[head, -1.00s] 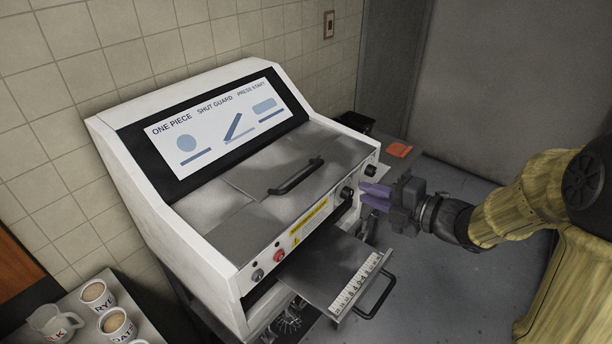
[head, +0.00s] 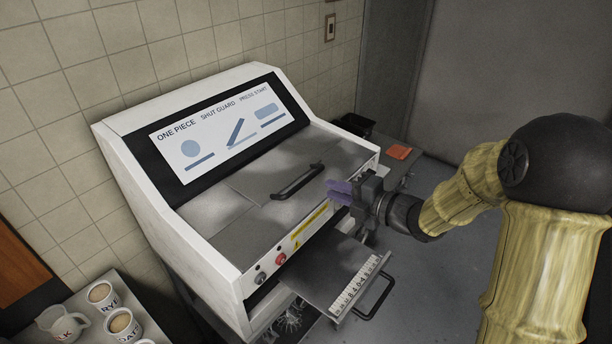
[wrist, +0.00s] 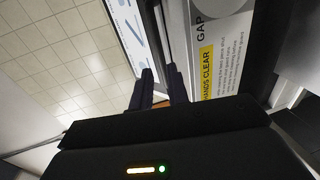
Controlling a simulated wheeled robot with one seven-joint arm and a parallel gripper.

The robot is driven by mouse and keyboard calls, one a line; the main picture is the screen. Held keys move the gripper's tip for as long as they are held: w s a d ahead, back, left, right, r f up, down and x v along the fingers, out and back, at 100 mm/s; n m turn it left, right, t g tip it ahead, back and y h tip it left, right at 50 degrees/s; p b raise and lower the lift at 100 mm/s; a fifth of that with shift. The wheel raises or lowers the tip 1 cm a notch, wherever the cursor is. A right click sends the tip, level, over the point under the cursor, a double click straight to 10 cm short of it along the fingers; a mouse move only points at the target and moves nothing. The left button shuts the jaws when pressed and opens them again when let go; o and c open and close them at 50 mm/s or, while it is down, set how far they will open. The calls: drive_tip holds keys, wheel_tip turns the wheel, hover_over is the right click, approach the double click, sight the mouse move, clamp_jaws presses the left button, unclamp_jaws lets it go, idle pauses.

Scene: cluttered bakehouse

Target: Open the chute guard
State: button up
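The chute guard (head: 335,152) is a flat grey metal plate on the sloping top of the white machine (head: 125,150). It lies down, shut over the top, with a black bar handle (head: 290,187) near its front edge. My gripper (head: 332,190) is just right of the handle, above the machine's front right corner, with its purple fingers pointing left towards it. The fingers are apart with nothing between them. The wrist view also shows the two dark fingertips (wrist: 161,75) apart, with the machine's printed panels beyond.
A metal tray with a ruler strip and black handle (head: 375,300) juts from the machine's front below my gripper. Red and grey buttons (head: 279,258) sit on the front panel. Labelled cups (head: 101,292) and a jug (head: 58,325) stand at lower left. A tiled wall is behind.

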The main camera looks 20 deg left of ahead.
sight(308, 181)
drive_tip(key=p+x, duration=0.3)
drive_tip(key=x, duration=0.5)
drive_tip(key=shift+w+a+r, duration=0.1)
drive_tip(key=shift+a, duration=0.15)
drive_tip(key=shift+w+a+f, duration=0.2)
drive_tip(key=shift+w+a, duration=0.05)
drive_tip(key=shift+a, duration=0.1)
drive_tip(key=shift+c, duration=0.3)
clamp_jaws()
